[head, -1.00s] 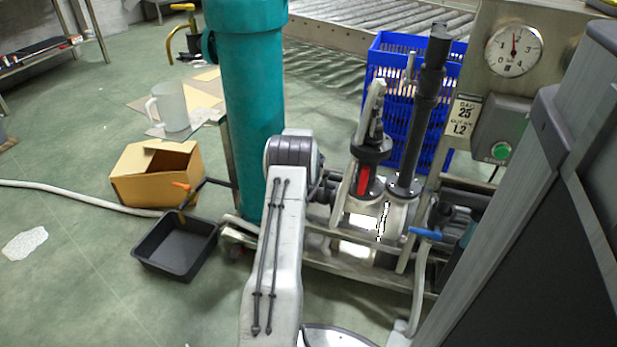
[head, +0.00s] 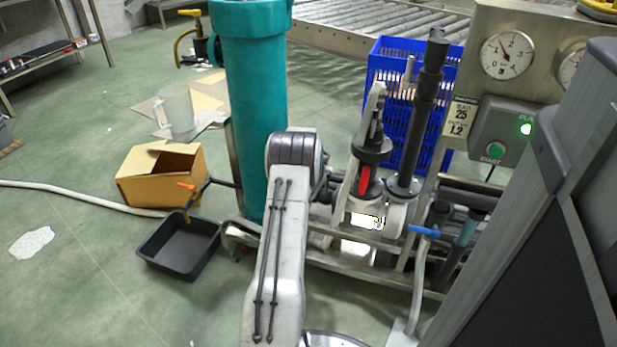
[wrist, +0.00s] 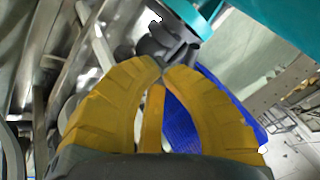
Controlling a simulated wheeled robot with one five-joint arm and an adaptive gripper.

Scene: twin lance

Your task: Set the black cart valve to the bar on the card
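The card (head: 460,117) hangs beside the panel and reads 25 above 1.2. A round gauge (head: 507,55) above it has its needle between 1 and 2. Dark valve parts (head: 322,190) on the cart (head: 345,262) show just right of my arm, partly hidden by it. In the wrist view my gripper's yellow fingers (wrist: 165,66) converge with their tips close together. A dark valve-like part (wrist: 160,40) lies just beyond the tips; I cannot tell whether they touch it. My gripper is hidden behind my arm in the head view.
A teal column (head: 255,110) stands left of the cart. A blue crate (head: 405,85) is behind it. A blue-handled valve (head: 424,231) and a green button box (head: 500,135) are at right. A black tray (head: 180,250) and cardboard box (head: 160,175) lie on the left floor.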

